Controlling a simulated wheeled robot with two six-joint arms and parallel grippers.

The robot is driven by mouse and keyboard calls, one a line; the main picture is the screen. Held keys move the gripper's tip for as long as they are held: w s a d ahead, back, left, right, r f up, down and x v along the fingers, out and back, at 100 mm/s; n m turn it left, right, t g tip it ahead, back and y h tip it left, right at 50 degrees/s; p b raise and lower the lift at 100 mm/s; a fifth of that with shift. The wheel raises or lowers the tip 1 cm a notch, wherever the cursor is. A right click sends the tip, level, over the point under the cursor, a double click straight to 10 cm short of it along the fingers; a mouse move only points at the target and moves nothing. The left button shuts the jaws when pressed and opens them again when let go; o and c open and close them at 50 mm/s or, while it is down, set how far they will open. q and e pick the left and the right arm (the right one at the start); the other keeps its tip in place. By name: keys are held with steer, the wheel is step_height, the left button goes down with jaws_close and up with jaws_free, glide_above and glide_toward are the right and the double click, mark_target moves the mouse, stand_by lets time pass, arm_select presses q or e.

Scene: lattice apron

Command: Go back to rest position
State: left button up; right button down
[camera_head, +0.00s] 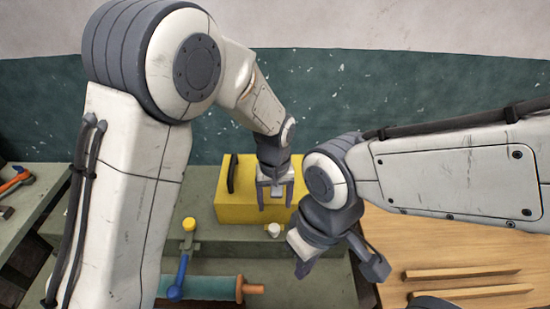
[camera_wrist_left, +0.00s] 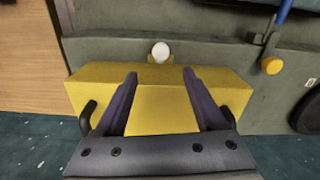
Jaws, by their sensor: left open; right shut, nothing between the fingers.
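My left gripper (camera_head: 275,194) is open and empty in front of and over a yellow box (camera_head: 240,206) at the back of the green bench. In the left wrist view the fingers of my left gripper (camera_wrist_left: 160,78) stand apart over the yellow box (camera_wrist_left: 160,108), with nothing between them. I cannot tell whether they touch it. My right gripper (camera_head: 340,268) is lower and to the right, near the bench's right side.
A small white-topped piece (camera_head: 273,230) stands before the box. Wooden strips (camera_head: 462,272) lie on the wooden table at right.

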arm_select(q)
steer(key=s+a+r+m, duration=0.1)
steer(key=s+r+m, duration=0.2)
steer(key=s, duration=0.4)
steer(key=s+a+r+m, duration=0.2)
steer(key=s+r+m, duration=0.1)
steer(key=s, duration=0.4)
steer(key=s+a+r+m+h, duration=0.1)
steer(key=s+r+m, duration=0.1)
steer(key=s, duration=0.5)
steer(key=shift+s+a+r+m+b, duration=0.15)
steer(key=shift+a+r+m+b, duration=0.2)
steer(key=shift+r, duration=0.5)
steer(key=shift+d, duration=0.1)
